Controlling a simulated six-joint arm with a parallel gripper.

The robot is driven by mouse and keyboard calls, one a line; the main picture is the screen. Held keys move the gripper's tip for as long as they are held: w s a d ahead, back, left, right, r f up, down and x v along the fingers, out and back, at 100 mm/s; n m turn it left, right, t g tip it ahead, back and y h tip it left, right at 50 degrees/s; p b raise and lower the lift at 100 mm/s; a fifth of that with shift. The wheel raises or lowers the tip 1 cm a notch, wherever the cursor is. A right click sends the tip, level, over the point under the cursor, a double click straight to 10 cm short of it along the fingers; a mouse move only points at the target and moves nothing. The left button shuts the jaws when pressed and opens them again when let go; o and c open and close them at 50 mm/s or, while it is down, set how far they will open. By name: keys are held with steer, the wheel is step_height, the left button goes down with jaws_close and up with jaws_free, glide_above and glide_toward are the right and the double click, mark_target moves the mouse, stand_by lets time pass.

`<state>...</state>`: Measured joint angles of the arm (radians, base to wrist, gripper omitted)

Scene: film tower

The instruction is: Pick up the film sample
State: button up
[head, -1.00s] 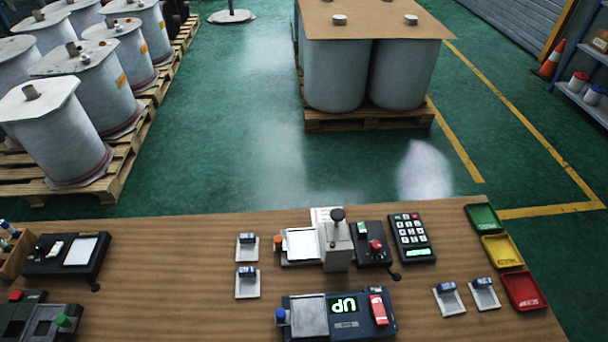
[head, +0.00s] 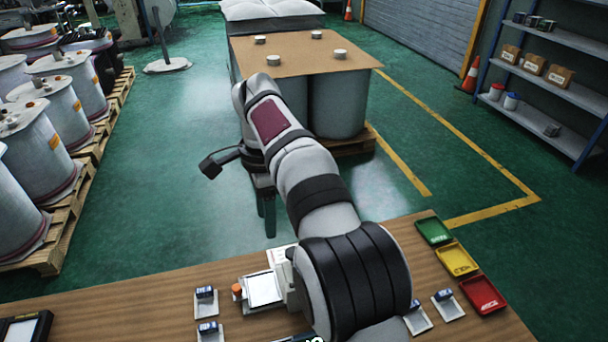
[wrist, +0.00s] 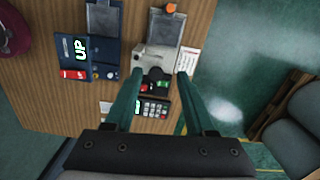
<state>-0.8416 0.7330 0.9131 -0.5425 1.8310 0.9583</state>
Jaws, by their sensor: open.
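Small white plates with dark blue blocks on them lie on the table; one (head: 206,309) is left of the tester and another (head: 447,310) is near its right side. A pale square sheet (head: 263,289) lies on the tester. I cannot tell which of these is the film sample. My gripper (head: 265,215) hangs beyond the table's far edge in the head view. In the wrist view its two green fingers (wrist: 160,75) are apart, with nothing visible between them but the tester (wrist: 153,62) below. My arm hides part of the table.
Green (head: 433,231), yellow (head: 457,259) and red (head: 483,294) trays line the table's right end. A blue device reading "UP" (wrist: 87,58) shows in the wrist view. Large rolls under a brown board (head: 300,52) stand on a pallet behind my arm.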

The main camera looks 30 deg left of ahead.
steer(key=s+a+f, duration=0.4)
steer(key=a, duration=0.4)
steer(key=m, duration=0.1)
glide_above(205, 289)
step_height(205, 289, down, 5)
step_height(205, 289, down, 15)
steer(key=shift+f, duration=0.15)
jaws_close()
